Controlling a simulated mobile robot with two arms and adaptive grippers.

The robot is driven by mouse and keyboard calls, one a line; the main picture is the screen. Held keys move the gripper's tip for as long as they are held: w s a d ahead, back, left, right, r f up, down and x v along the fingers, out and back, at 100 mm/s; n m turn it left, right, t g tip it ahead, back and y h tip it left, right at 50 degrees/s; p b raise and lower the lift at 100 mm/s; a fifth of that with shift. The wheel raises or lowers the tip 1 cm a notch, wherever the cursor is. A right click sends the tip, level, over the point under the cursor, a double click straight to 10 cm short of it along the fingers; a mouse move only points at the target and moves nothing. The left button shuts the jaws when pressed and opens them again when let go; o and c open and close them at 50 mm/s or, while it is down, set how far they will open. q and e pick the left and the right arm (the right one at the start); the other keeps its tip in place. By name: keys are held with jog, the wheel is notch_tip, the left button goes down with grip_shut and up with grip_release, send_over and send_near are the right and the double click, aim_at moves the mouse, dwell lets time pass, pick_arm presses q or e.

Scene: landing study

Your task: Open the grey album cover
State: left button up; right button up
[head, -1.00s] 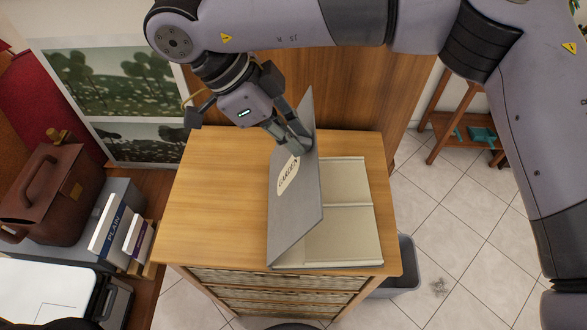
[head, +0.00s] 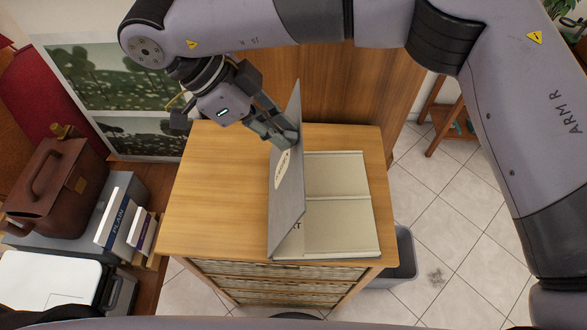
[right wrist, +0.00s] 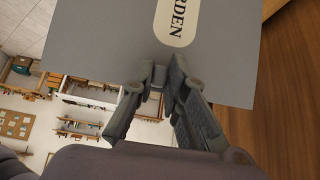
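The grey album cover (head: 287,205) stands steeply raised along the left side of the open album (head: 340,205), leaning slightly right. The fingers look closed on the cover. In the right wrist view, the fingers (right wrist: 163,75) overlap the cover's edge below the label, and the cover (right wrist: 100,40) fills the top. My left gripper is not in view.
The album lies on a wooden drawer cabinet (head: 215,190), whose top is clear on the left. A brown bag (head: 55,190), upright books (head: 120,220) and a white-topped item (head: 45,280) stand at left. A grey bin (head: 400,260) is on the floor at right.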

jog(key=shift+s+a+r+p, duration=0.1)
jog(key=shift+a+p, duration=0.1)
jog(key=shift+a, duration=1.25)
jog(key=shift+s+a+r+p, duration=0.1)
jog(key=shift+a+p, duration=0.1)
jog(key=shift+a, duration=1.2)
jog(key=o, duration=0.7)
jog(key=shift+c, duration=0.2)
jog(key=shift+o, duration=0.3)
jog(key=o, duration=0.4)
jog(key=shift+d, duration=0.1)
jog(key=shift+c, duration=0.2)
